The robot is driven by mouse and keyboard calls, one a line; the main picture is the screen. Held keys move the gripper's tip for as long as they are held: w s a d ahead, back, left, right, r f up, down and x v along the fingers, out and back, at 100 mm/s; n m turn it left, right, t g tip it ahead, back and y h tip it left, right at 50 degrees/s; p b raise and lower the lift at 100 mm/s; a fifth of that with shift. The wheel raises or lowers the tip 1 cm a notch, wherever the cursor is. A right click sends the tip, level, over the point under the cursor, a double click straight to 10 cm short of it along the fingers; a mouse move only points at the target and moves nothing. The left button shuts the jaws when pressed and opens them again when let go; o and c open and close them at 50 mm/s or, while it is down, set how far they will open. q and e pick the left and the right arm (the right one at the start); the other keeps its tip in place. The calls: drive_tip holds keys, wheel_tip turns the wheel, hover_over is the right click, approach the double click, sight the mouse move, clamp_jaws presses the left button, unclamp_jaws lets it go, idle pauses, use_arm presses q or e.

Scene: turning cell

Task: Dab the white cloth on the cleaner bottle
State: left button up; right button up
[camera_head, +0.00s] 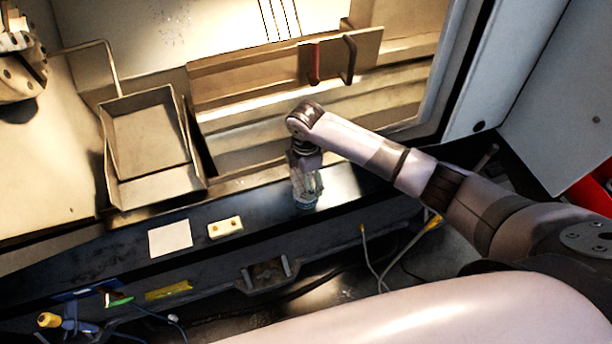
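The white cloth (170,238) looks like a flat pale square lying on the dark ledge at left of centre. My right arm reaches in from the right, and its gripper (306,182) points down over the same ledge, well to the right of the cloth. A pale, clear-looking thing with a bluish lower end (307,204) shows at the fingertips; it may be the cleaner bottle, but it is small and partly covered. I cannot tell whether the fingers are closed on it. My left gripper is not in view.
A small cream block with yellow ends (225,228) lies just right of the cloth. A metal tray (150,145) and a rail with a red handle (314,64) stand behind the ledge. Cables and a yellow-handled tool (49,320) are in front.

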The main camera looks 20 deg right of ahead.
drive_tip(key=shift+f, duration=0.45)
idle(0.4)
drive_tip(key=shift+s+f, duration=0.1)
idle(1.7)
wheel_tip(320, 180, up, 7)
drive_tip(key=p, duration=0.8)
idle(0.4)
idle(0.4)
